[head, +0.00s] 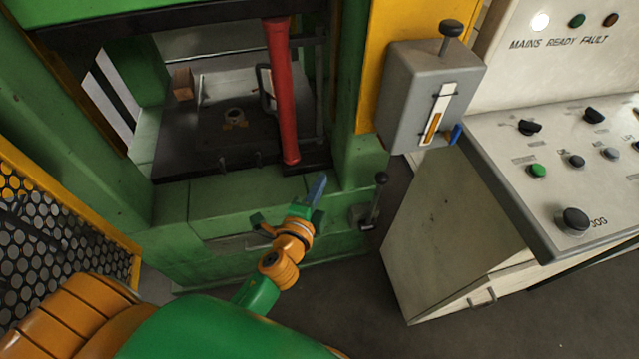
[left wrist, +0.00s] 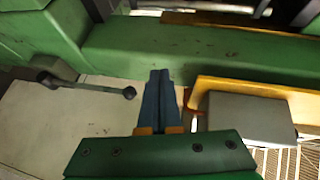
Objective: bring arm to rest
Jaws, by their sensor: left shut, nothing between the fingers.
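My left arm reaches in from the bottom left of the head view. Its left gripper (head: 317,187) is in front of the green press frame (head: 240,210), below the foot of the red post. In the left wrist view the left gripper (left wrist: 160,75) shows its two blue fingers pressed together with nothing between them. From the pictures I cannot tell whether the fingertips touch the frame. My right gripper is not in view.
A red post (head: 282,90) stands at the press opening. A small black-knobbed lever (head: 376,200) is close to the right of the gripper. A grey box (head: 425,95) with a slider and a control console (head: 560,160) stand right. Yellow-framed mesh (head: 60,230) is left.

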